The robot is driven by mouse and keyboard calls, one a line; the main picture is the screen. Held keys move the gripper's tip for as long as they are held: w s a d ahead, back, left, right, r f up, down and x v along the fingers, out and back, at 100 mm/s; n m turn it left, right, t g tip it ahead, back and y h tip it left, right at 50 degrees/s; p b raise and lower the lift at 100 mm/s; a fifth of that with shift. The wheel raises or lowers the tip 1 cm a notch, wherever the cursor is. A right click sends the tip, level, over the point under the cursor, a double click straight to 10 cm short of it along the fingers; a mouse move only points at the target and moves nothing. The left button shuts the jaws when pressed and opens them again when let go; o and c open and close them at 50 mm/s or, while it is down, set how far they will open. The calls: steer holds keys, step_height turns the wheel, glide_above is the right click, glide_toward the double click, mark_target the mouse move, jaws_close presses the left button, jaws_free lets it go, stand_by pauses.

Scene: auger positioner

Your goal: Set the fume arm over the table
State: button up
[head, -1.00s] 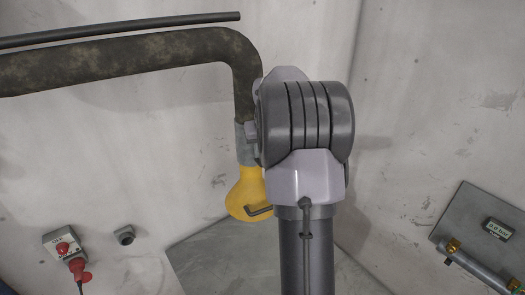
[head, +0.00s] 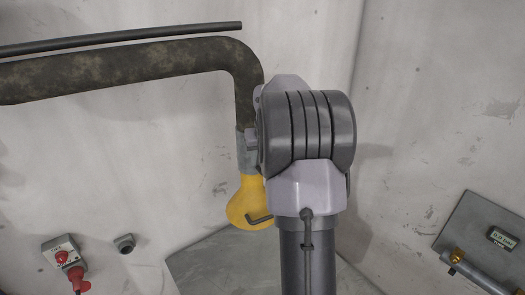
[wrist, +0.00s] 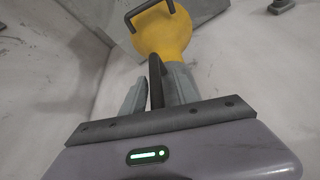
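The fume arm is a mottled dark hose (head: 120,68) that runs in from the left and bends down. It ends in a grey collar (head: 247,150) and a yellow hood (head: 246,203) with a thin dark handle (head: 260,220). I cannot tell whether the fingers press on the bar. In the head view my arm hides the gripper.
A dark rod (head: 125,38) runs above the hose. A switch box (head: 62,253) with a red plug and a small round fitting (head: 125,243) sit on the wall at lower left. A panel with a gauge (head: 502,238) and brass fittings is at lower right.

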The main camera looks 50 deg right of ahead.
steer(key=v, duration=1.7)
steer(key=shift+a, duration=0.15)
steer(key=shift+w, duration=0.1)
steer(key=s+a+f+n+t+y+b, duration=0.1)
steer(key=s+a+f+b, duration=0.1)
steer(key=a+f+b, duration=1.05)
steer(key=s+a+f+t+y+b, duration=0.1)
steer(key=s+a+f+b, duration=0.1)
steer(key=a+f+b, duration=1.1)
steer(key=s+a+f+b, duration=0.4)
steer(key=f, duration=0.4)
steer(key=s+a+f+y+b, duration=0.1)
steer(key=s+a+f+b, duration=0.3)
steer(key=f, duration=0.4)
steer(key=s+a+f+n+y+b, duration=0.1)
steer(key=s+a+f+b, duration=0.3)
steer(key=f, duration=0.4)
steer(key=shift+s+a+f+b, duration=0.15)
steer(key=shift+a+b, duration=0.7)
steer(key=shift+a, duration=0.3)
steer(key=shift+o, duration=0.4)
